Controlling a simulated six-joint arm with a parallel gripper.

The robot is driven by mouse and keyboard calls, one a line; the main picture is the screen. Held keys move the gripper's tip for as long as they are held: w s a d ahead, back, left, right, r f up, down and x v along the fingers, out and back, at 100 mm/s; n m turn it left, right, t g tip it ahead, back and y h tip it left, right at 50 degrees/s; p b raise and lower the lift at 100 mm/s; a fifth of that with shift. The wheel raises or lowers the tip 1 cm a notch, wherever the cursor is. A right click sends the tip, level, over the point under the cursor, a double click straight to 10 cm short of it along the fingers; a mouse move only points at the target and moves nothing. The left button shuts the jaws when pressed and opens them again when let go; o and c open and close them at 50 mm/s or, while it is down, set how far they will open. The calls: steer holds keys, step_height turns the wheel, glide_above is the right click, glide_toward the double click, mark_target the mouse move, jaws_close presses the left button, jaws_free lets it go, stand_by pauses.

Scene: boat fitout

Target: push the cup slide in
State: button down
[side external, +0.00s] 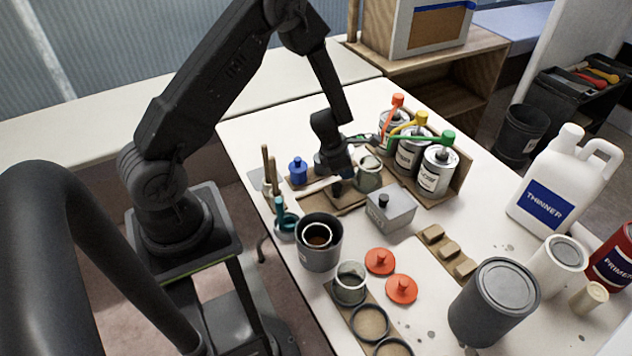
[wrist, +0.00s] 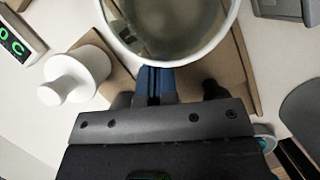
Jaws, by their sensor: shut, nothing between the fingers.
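A grey-green cup (side external: 369,174) stands on a brown board among the items in the middle of the table. In the wrist view its pale round rim and inside (wrist: 172,22) fill the top middle. A brown board (side external: 346,203) lies beneath my gripper; its edge also shows beside the cup in the wrist view (wrist: 243,80). My gripper (side external: 337,187) points down, shut and empty, low over the board just left of the cup. In the wrist view its blue fingertips (wrist: 156,82) are together right at the cup's near side. I cannot tell whether they touch it.
A grey box with a black knob (side external: 391,212) stands in front of the cup. Several cans with coloured handles (side external: 437,172) stand behind right. A white knobbed piece (wrist: 66,78) and a green-lit display (wrist: 17,42) are left in the wrist view. Red lids (side external: 380,262) lie in front.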

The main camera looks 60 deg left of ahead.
stand_by(0.4)
steer(key=v, duration=2)
steer(key=n+h, duration=0.5)
steer(key=n, duration=1.4)
glide_toward(351, 194)
steer(key=s+d+f, duration=0.2)
steer(key=f, duration=0.1)
steer(key=shift+s+d+f, duration=0.2)
steer(key=shift+d, duration=0.1)
steer(key=shift+w, duration=0.1)
steer(key=shift+w, duration=1.85)
